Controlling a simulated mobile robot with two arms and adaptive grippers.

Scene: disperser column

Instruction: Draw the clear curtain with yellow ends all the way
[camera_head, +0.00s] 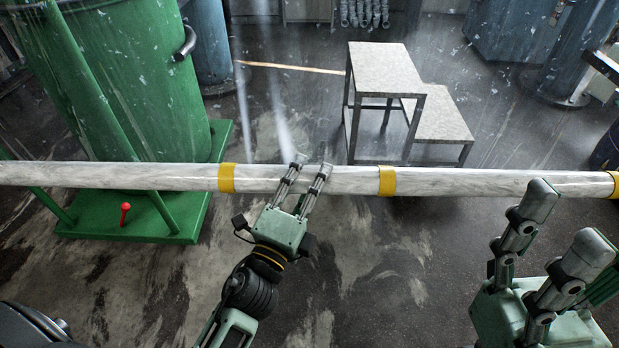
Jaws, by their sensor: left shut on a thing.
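A clear curtain (283,128) shows as faint pale streaks and specks beyond a long, whitish horizontal bar (470,183); its outline is hard to make out. Yellow bands circle the bar on the left (227,178), in the middle (387,181) and at the right edge (614,185). I cannot tell which yellow parts belong to the curtain. My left gripper (311,166) reaches across the bar between the left and middle bands and is shut on the curtain; the grip point is hard to see. My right gripper (566,222) is open and empty, below the bar at right.
A green vessel (125,85) on a green base with a red-knobbed lever (125,213) stands behind the bar at left. A grey step stool (385,70) stands beyond the bar. Blue machinery (515,35) is at the back right. The floor this side of the bar is mostly clear.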

